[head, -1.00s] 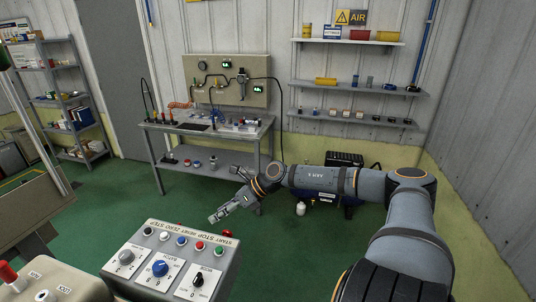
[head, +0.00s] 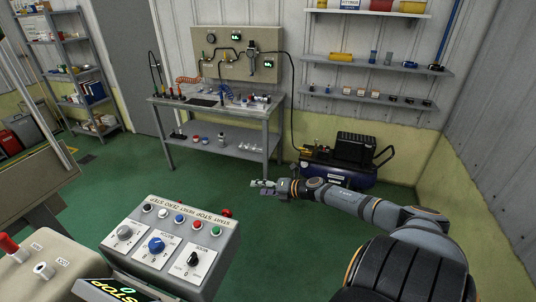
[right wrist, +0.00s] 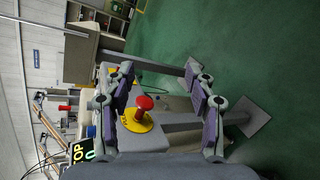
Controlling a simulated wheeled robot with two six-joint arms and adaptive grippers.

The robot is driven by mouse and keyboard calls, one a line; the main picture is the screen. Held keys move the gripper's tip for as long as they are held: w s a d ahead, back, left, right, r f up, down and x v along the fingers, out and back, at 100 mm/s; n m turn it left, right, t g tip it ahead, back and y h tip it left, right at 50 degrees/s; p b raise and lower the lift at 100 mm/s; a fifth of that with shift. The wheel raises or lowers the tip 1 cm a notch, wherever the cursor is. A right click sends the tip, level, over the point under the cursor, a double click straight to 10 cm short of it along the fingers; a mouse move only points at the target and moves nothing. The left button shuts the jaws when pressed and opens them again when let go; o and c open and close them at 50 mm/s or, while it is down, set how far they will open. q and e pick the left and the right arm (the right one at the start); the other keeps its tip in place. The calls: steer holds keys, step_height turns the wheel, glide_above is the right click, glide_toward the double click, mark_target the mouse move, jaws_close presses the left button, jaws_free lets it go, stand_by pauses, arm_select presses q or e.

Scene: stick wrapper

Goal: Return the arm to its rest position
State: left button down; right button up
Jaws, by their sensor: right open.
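My right arm (head: 375,212) reaches in from the lower right in the head view. My right gripper (head: 262,186) is at its far end, over the green floor and in front of the workbench, touching nothing. In the right wrist view the two fingers of my right gripper (right wrist: 166,95) stand wide apart with nothing held between them. A red mushroom button (right wrist: 144,102) on a yellow disc shows beyond the fingers, apart from them. My left gripper is not in view.
A control box (head: 170,240) with knobs and coloured buttons stands at the lower left. Behind are a workbench (head: 165,98), a compressor (head: 340,172) and wall shelves (head: 375,66). Green floor (head: 260,235) lies free between the box and my right arm.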

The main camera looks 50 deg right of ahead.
steer(key=shift+s+d+f+m, duration=0.2)
steer(key=shift+d+f+m, duration=0.25)
steer(key=shift+f+m, duration=0.1)
steer(key=s+d+f+m+g+h, duration=0.1)
steer(key=s+f+m+h, duration=0.1)
steer(key=s+f+m, duration=0.6)
steer(key=s+f+m+g+h+b, duration=0.1)
steer(key=s+f+m+g+h, duration=0.15)
steer(key=f, duration=0.85)
steer(key=s+d+f+m+h, duration=0.1)
steer(key=s+f+m+h, duration=0.2)
steer(key=s+f+m, duration=0.5)
steer(key=s+a+f+m+g+y, duration=0.1)
steer(key=s+a+f+m+g, duration=0.2)
steer(key=s+a+f, duration=0.7)
steer(key=s+a+f+m+g+y+b, duration=0.1)
steer(key=s+a+f+m+g, duration=0.2)
steer(key=s+a+f, duration=0.7)
steer(key=s+a+g, duration=0.2)
steer(key=s+a, duration=0.2)
steer(key=shift+s+f+m+y, duration=0.2)
steer(key=shift+s+m+y, duration=0.1)
steer(key=shift+s+y, duration=0.05)
